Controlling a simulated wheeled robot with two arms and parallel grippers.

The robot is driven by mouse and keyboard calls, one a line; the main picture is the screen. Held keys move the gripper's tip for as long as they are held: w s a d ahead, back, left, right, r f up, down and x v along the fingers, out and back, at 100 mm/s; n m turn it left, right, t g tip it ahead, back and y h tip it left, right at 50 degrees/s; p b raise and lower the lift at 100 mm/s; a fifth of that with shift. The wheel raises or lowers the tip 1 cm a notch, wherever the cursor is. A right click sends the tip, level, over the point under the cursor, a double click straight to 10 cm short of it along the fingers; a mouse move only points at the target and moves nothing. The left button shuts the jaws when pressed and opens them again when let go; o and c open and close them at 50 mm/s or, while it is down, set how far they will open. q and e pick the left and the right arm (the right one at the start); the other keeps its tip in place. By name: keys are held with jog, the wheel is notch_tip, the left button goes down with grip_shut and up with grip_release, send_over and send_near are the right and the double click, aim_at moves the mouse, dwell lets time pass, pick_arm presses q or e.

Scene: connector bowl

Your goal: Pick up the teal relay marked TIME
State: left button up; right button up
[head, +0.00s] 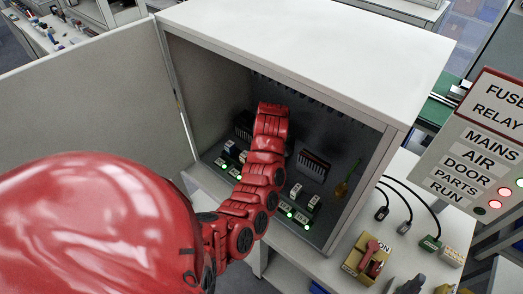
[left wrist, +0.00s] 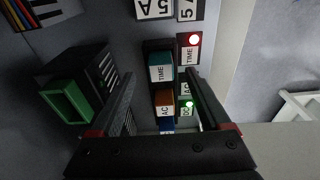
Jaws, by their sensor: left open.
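The teal relay marked TIME (left wrist: 160,68) sits in a black socket strip in the left wrist view, at the top of a column of relays. My left gripper (left wrist: 161,78) is open, with its two fingers apart on either side of the column and nothing visibly held. The fingertips appear near the teal relay; I cannot tell the depth gap. In the head view my red left arm reaches into the cabinet, and its gripper and the teal relay are hidden. My right gripper is not in view.
An orange relay (left wrist: 165,101) and a blue part (left wrist: 166,125) sit below the teal one. A black block with a green frame (left wrist: 66,102) stands left. The cabinet (head: 300,32) has walls close around my arm.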

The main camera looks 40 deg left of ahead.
pick_arm(q)
jog(key=f+p, duration=0.1)
jog(key=a+f+p, duration=0.1)
jog(key=f, duration=0.1)
jog(key=shift+s+f+p, duration=0.1)
jog(key=shift+f+p, duration=0.1)
jog(key=shift+p, duration=0.15)
jog(key=shift+f, duration=0.7)
grip_shut()
